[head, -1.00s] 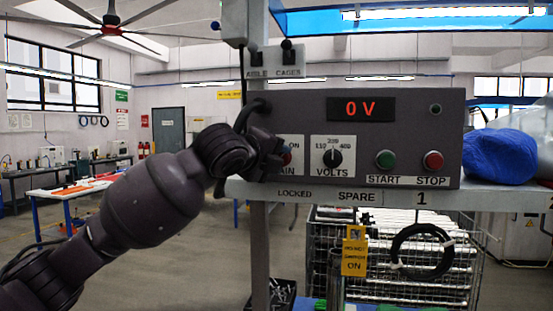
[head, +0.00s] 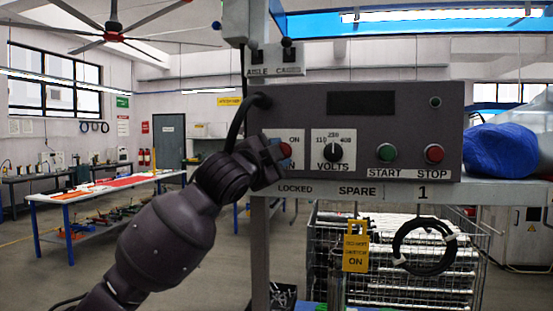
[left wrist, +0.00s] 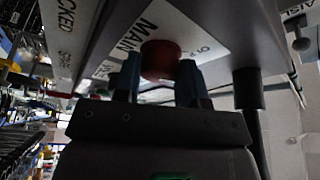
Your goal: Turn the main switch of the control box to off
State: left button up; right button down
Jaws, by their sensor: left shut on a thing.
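The grey control box (head: 385,112) stands on a shelf in the head view, with its display (head: 361,103) dark. Its red main switch (head: 286,150) is at the left of the front panel, partly hidden by my left gripper (head: 277,154). In the left wrist view the red knob of the main switch (left wrist: 160,57) sits between the two blue fingertips of my left gripper (left wrist: 159,76), which is shut on it. The MAIN label and part of an OFF mark show beside the knob. The knob's exact pointer direction cannot be told. My right gripper is not in view.
The volts selector (head: 333,152), green start button (head: 387,152) and red stop button (head: 434,153) are to the right on the panel. A black cable (head: 238,122) runs close above my left gripper. A yellow tag (head: 356,247) and a black coil (head: 398,245) hang below.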

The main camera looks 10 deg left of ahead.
pick_arm(q)
jog(key=n, duration=0.2)
jog(key=n+t+y, duration=0.1)
jog(key=n, duration=0.1)
jog(key=n+t+y, duration=0.1)
jog(key=n, duration=0.2)
jog(key=shift+d+f+b, duration=0.2)
jog(key=shift+f+b, duration=0.05)
jog(key=shift+b, duration=0.15)
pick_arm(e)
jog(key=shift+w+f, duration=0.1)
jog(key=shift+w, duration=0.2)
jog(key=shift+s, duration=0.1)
pick_arm(q)
jog(key=shift+t, duration=0.3)
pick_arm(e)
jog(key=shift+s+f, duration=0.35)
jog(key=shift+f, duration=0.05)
